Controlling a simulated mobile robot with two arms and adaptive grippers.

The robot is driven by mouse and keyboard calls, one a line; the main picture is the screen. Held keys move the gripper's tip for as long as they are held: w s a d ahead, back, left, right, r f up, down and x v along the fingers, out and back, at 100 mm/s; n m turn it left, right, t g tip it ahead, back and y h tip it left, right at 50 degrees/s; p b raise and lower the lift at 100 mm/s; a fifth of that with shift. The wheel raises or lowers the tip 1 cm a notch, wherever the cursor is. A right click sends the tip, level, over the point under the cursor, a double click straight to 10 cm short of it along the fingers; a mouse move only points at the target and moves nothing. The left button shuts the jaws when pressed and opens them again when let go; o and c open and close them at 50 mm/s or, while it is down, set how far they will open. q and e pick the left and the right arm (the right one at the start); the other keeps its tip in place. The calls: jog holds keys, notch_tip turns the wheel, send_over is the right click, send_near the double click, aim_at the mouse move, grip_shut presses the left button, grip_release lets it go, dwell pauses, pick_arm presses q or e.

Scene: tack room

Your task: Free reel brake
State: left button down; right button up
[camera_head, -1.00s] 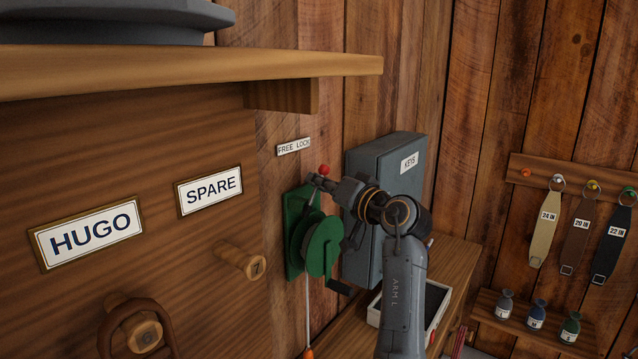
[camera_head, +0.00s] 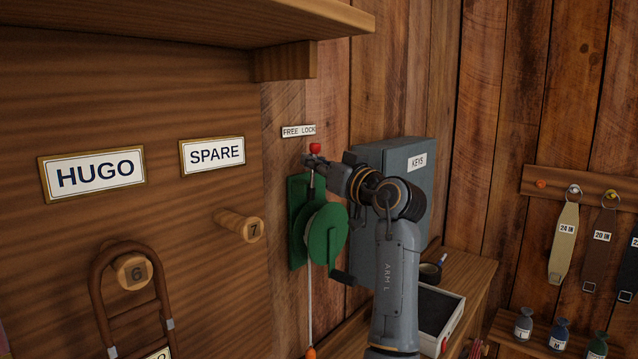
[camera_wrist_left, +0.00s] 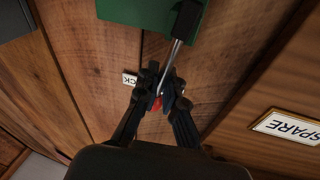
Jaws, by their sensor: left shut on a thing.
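The green reel (camera_head: 326,238) is mounted on the plank wall on a green backplate (camera_head: 297,222), with a dark crank at its lower right. Its brake lever (camera_head: 311,187) stands nearly upright with a red knob (camera_head: 315,148) on top. The FREE LOCK label (camera_head: 298,131) is just above; the knob is below the label's right part. My left gripper (camera_head: 314,162) is shut on the brake lever just below the knob. In the left wrist view its fingers (camera_wrist_left: 160,92) close around the shaft (camera_wrist_left: 175,55), hiding most of the knob. My right gripper is out of view.
A grey KEYS cabinet (camera_head: 402,160) stands close behind my left arm. An open tray (camera_head: 455,305) lies on the bench below. A wooden shelf (camera_head: 190,22) juts out above at left. Peg 7 (camera_head: 240,226) sticks out left of the reel. A cord (camera_head: 309,310) hangs below the reel.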

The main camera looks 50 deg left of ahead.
pick_arm(q)
jog(key=shift+s+f+n+b, duration=0.2)
jog(key=shift+s+n+b, duration=0.05)
jog(key=shift+n+b, duration=0.35)
jog(key=shift+s+r+n+b, duration=0.1)
jog(key=shift+n+b, duration=0.2)
jog(key=shift+r, duration=0.1)
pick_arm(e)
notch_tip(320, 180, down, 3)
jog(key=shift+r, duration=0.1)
pick_arm(q)
jog(key=c, duration=1.5)
grip_release()
jog(key=shift+o, duration=0.2)
jog(key=s+d+f, duration=0.1)
jog(key=d+f, duration=0.1)
jog(key=d, duration=0.9)
jog(key=shift+d, duration=0.4)
